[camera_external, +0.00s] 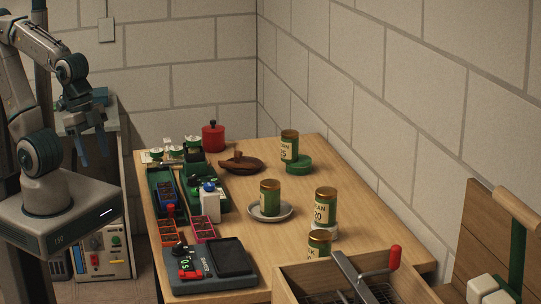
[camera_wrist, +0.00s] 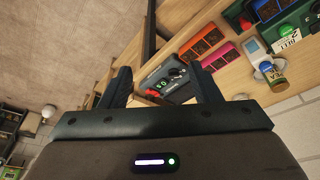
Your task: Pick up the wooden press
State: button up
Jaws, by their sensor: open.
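A dark brown wooden piece (camera_external: 240,163), which looks like the wooden press, lies toward the back of the table in the external view. It has a flat round part and a short raised part; whether it is one piece or sits in a dish is hard to tell. I do not make it out in the wrist view. My gripper (camera_external: 97,150) is open and empty at the left, beyond the table's left edge and well away from the brown piece. Its two spread fingers (camera_wrist: 163,76) also show in the wrist view.
A red pot (camera_external: 213,137) stands behind the brown piece, and a green-labelled can (camera_external: 289,146) stands to its right. Seedling trays (camera_external: 203,229) and a dark scale (camera_external: 211,268) line the left side. Bare tabletop (camera_external: 235,205) lies before the brown piece.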

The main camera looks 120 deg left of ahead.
jog(key=w+a+r+n+g, duration=0.1)
jog(key=w+a+r+n, duration=0.25)
jog(key=w+a, duration=0.8)
jog(key=w+a+n+g, duration=0.1)
jog(key=w+a+n, duration=0.15)
jog(key=a, duration=1.35)
jog(key=n+h, duration=0.1)
jog(key=n, duration=0.2)
send_over(237, 160)
jog(key=s, duration=0.2)
jog(key=f, duration=1.9)
jog(key=shift+w+a+f, duration=0.15)
jog(key=shift+w+f, duration=0.1)
jog(key=shift+f, duration=0.05)
jog(key=shift+w+f+p, duration=0.15)
jog(key=shift+f+p, duration=0.3)
jog(key=shift+f, duration=0.9)
jog(key=shift+w+f+p, duration=0.15)
jog(key=shift+f+p, duration=0.3)
jog(key=shift+f, duration=0.9)
